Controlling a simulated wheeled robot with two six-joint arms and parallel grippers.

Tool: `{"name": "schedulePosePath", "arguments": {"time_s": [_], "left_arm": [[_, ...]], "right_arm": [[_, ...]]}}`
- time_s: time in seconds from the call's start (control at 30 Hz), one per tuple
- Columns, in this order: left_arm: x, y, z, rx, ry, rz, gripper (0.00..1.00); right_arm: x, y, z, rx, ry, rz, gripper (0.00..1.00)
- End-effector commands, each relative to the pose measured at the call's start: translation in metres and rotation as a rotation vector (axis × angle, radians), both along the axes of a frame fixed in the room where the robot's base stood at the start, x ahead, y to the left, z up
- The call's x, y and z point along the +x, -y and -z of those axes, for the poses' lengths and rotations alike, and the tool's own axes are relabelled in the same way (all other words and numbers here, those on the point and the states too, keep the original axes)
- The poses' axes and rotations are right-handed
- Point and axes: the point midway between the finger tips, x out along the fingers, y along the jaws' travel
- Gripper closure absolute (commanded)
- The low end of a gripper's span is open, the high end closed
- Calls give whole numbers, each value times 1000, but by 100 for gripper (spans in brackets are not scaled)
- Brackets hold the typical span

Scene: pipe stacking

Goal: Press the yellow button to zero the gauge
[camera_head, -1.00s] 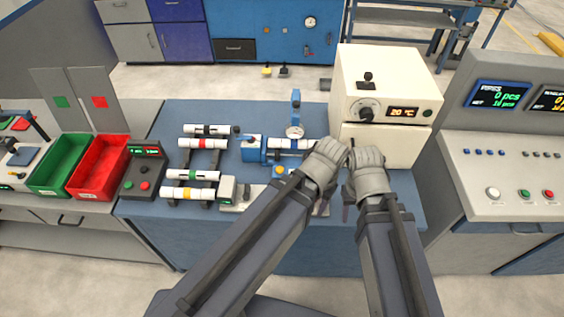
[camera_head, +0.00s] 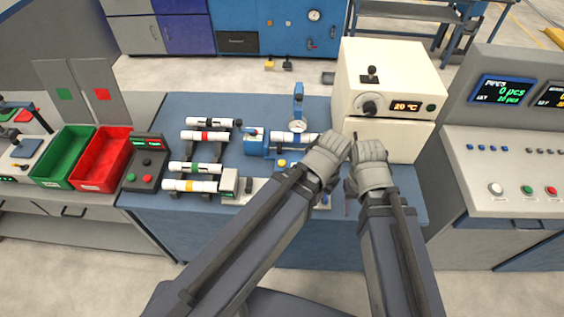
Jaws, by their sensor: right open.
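The yellow button (camera_head: 282,162) is small and sits on a unit at the front of the blue bench, just left of my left gripper. The round white dial gauge (camera_head: 298,126) stands on a blue post behind it, above a blue fixture (camera_head: 256,142) that holds a white pipe (camera_head: 306,138). My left gripper (camera_head: 324,198) is right of the button and apart from it in the picture; its jaws are mostly hidden by its own wrist. My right gripper (camera_head: 348,202) is open, beside the left one, in front of the cream oven.
The cream oven (camera_head: 395,75) with a 20 °C display stands behind my grippers. Several striped pipes (camera_head: 204,136) lie on a rack to the left. Green (camera_head: 65,155) and red (camera_head: 100,160) bins and a control box (camera_head: 146,163) stand further left. A console (camera_head: 510,180) is at right.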

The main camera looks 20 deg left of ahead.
Motion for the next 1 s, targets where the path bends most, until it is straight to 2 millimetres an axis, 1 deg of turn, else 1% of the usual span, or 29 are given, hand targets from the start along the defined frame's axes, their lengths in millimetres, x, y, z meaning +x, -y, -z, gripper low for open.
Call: {"name": "schedulePosePath", "arguments": {"time_s": [0.03,0.07,0.1,1.0], "left_arm": [[0,0,0,0,0,0,95],[0,0,0,0,0,0,99],[0,0,0,0,0,0,100],[0,0,0,0,0,0,100]], "right_arm": [[0,0,0,0,0,0,50],[0,0,0,0,0,0,50],[0,0,0,0,0,0,50],[0,0,0,0,0,0,50]]}}
